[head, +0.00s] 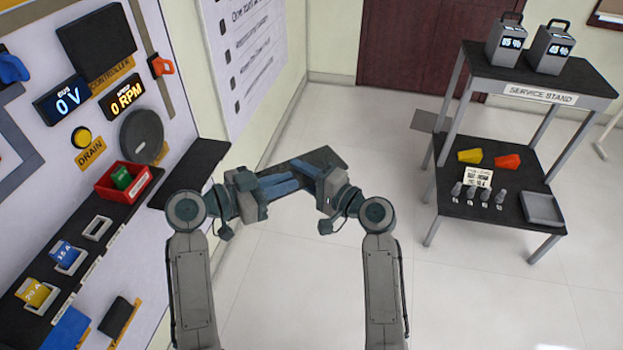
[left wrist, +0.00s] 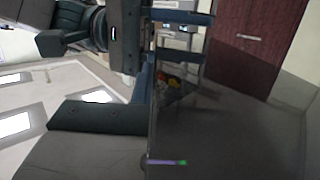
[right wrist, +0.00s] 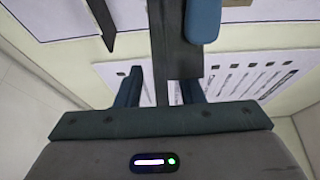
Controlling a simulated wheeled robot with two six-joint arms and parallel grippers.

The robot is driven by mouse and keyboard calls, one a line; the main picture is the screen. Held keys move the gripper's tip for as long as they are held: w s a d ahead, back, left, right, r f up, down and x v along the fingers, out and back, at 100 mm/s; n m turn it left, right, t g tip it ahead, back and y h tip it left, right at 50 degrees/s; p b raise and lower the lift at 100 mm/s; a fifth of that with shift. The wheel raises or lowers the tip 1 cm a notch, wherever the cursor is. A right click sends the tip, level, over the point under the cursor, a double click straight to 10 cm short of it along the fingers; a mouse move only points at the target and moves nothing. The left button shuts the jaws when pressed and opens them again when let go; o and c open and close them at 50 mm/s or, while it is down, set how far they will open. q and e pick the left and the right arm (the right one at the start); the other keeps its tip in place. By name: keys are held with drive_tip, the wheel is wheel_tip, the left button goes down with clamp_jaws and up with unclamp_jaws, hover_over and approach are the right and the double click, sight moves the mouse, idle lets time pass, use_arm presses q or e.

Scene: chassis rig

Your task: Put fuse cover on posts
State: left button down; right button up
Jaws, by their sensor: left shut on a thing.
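A dark flat panel (head: 322,157), which I take to be the fuse cover, is held up in front of me in the head view. My left gripper (head: 280,184) is shut on it. In the left wrist view a dark, seemingly see-through area (left wrist: 235,120) tints the scene behind. My right gripper (head: 308,177) is at the panel's near right side. In the right wrist view its two blue fingers (right wrist: 160,92) stand apart around the panel, which appears nearly edge-on (right wrist: 177,70). I cannot make out the posts.
The panel board with displays is on the left. Its ledge bears a blue fuse (head: 65,254), a yellow fuse (head: 35,292), an empty holder (head: 97,228) and a red bin (head: 112,188). A service stand (head: 540,95) is at the right. Clear floor lies between.

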drive_tip(key=shift+c, duration=0.4)
clamp_jaws()
use_arm(q)
drive_tip(key=c, duration=1.4)
unclamp_jaws()
drive_tip(key=shift+o, duration=0.2)
drive_tip(key=shift+a, duration=0.1)
